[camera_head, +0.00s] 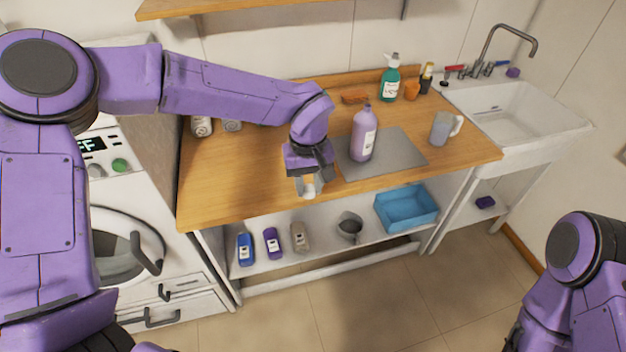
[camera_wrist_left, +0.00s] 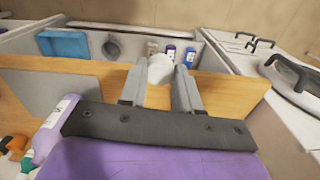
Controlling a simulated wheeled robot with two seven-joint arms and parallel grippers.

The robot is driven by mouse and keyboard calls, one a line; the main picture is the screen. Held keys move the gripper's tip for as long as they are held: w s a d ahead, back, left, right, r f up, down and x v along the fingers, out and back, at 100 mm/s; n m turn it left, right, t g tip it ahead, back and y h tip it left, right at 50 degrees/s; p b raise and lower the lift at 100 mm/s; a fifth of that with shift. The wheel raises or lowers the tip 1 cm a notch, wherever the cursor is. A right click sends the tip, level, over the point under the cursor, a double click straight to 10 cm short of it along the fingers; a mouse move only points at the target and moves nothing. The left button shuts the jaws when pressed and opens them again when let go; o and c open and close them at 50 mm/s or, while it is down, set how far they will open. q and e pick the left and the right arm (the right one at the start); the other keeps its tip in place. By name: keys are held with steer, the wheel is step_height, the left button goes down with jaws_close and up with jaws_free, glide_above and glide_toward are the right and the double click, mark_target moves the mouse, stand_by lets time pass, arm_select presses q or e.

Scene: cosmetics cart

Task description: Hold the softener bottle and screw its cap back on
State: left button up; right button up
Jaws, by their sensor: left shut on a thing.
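The softener bottle (camera_head: 363,135), lilac with a white label, stands upright on the grey mat (camera_head: 400,156) on the wooden counter. It also shows at the left edge of the left wrist view (camera_wrist_left: 53,130). Whether its top is open is too small to tell. My left gripper (camera_head: 309,186) is at the counter's front edge, left of the bottle and apart from it. It is shut on a small white round thing, which looks like the cap (camera_wrist_left: 160,69), held between the fingertips. My right arm shows at the lower right, with its gripper out of frame.
A measuring jug (camera_head: 441,128) stands right of the mat. A green pump bottle (camera_head: 390,78) and an amber bottle (camera_head: 427,78) are at the back. The sink (camera_head: 520,110) is at the right. A blue bin (camera_head: 406,208) and several bottles sit on the shelf below.

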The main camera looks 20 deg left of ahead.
arm_select(q)
steer(key=s+a+f+m+b, duration=0.1)
steer(key=a+f+m+b, duration=0.1)
steer(key=f+b, duration=0.3)
steer(key=s+a+f+m+b, duration=0.1)
steer(key=f+m+b, duration=0.3)
steer(key=f, duration=0.5)
steer(key=shift+s+a+f+b, duration=0.25)
steer(key=shift+a+b, duration=0.25)
steer(key=shift+b, duration=0.4)
arm_select(e)
step_height(320, 180, down, 12)
arm_select(q)
steer(key=shift+r, duration=0.15)
arm_select(e)
steer(key=shift+s+r, duration=0.1)
steer(key=shift+r, duration=0.05)
steer(key=shift+c, duration=0.3)
